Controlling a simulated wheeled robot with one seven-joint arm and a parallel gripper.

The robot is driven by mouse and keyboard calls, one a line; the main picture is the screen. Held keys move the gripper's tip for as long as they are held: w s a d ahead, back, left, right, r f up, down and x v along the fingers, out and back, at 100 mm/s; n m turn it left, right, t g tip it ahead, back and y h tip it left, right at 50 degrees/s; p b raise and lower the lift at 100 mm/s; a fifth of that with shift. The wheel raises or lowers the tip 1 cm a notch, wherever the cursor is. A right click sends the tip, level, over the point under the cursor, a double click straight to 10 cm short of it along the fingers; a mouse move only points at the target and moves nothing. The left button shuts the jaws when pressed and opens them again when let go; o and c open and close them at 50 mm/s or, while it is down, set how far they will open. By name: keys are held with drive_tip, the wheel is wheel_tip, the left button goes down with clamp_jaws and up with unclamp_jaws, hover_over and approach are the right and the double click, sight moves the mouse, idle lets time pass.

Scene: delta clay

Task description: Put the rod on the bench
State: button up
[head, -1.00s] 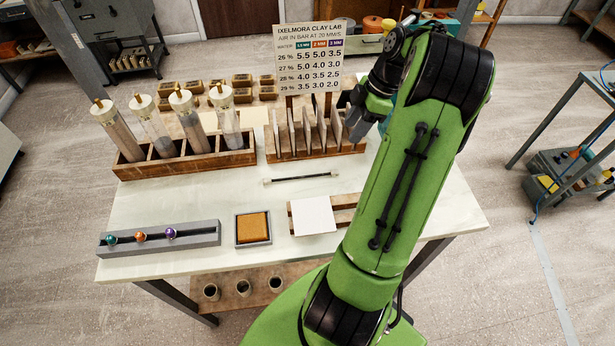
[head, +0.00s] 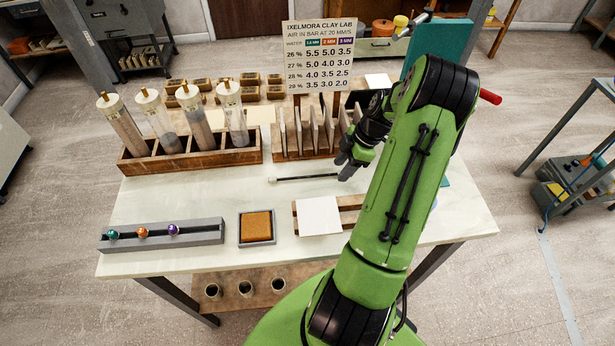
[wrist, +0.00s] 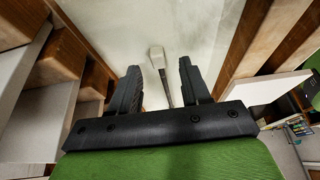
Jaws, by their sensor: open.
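The rod (head: 305,178) is thin and dark with a pale end cap, and it lies across the pale bench top (head: 245,195). My gripper (head: 343,172) is at the rod's right end in the head view and hides that end. In the wrist view the rod (wrist: 159,62) runs between the two fingers of my gripper (wrist: 157,80), its pale end pointing away. The fingers stand apart, with gaps on both sides of the rod. The height between fingers and bench is hard to tell.
Behind the rod is a wooden rack (head: 290,150) of upright plates. In front are a white tile (head: 318,216) on wooden slats, an orange-brown pad (head: 256,227) and a grey rail (head: 190,236) with coloured balls. A wooden holder (head: 195,160) carries tall cylinders. Bench left of the rod is clear.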

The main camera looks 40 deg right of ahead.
drive_tip(key=shift+w+a+f, duration=0.15)
drive_tip(key=shift+f, duration=0.35)
clamp_jaws()
wheel_tip(320, 180, up, 10)
drive_tip(key=p, duration=0.1)
